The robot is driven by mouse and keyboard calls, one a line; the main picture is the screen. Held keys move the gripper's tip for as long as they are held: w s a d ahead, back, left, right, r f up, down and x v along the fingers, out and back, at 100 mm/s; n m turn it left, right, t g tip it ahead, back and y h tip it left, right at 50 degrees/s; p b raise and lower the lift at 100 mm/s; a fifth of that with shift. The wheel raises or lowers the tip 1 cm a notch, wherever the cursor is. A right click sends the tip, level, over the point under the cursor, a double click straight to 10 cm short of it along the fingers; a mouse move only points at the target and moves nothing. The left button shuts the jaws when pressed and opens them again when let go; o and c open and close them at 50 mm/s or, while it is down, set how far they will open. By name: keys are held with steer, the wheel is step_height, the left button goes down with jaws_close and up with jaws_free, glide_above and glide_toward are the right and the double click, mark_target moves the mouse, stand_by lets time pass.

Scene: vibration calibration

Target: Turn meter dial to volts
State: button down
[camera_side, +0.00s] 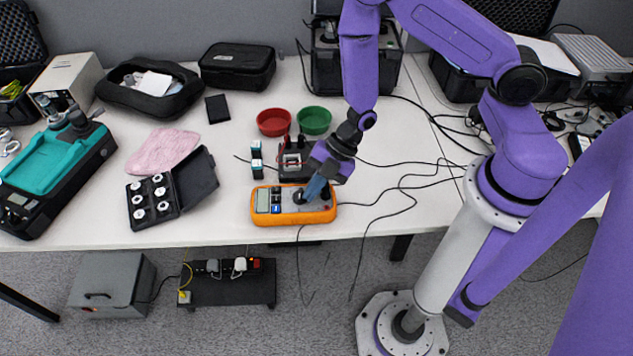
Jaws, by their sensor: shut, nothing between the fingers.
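The orange multimeter (283,220) lies on the white table near its front edge, with a grey face and a display at its left end. Its dark dial (299,197) is right of the display and is partly hidden by my gripper. My gripper (313,192) reaches down from the upper right, with its bluish fingertips at the right side of the dial. The fingers are shut with nothing between them. I cannot tell whether they touch the dial, nor can I read the dial's setting.
A small dark device with leads (290,165) stands just behind the meter. Red (273,122) and green (314,121) bowls are farther back. An open black case of white round pieces (153,200) lies to the left. Black cables (408,190) cross the table at right.

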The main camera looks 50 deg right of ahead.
steer(key=shift+w+a+m+t, duration=0.15)
steer(key=shift+a+m+t, duration=0.2)
steer(key=shift+m, duration=0.25)
steer(key=shift+w, duration=0.1)
steer(key=shift+a+m+t+h, duration=0.3)
steer(key=shift+m+t+h, duration=0.3)
steer(key=shift+m, duration=0.5)
steer(key=shift+a, duration=0.35)
steer(key=shift+d, duration=0.15)
steer(key=shift+w+d, duration=0.4)
steer(key=shift+d, duration=0.2)
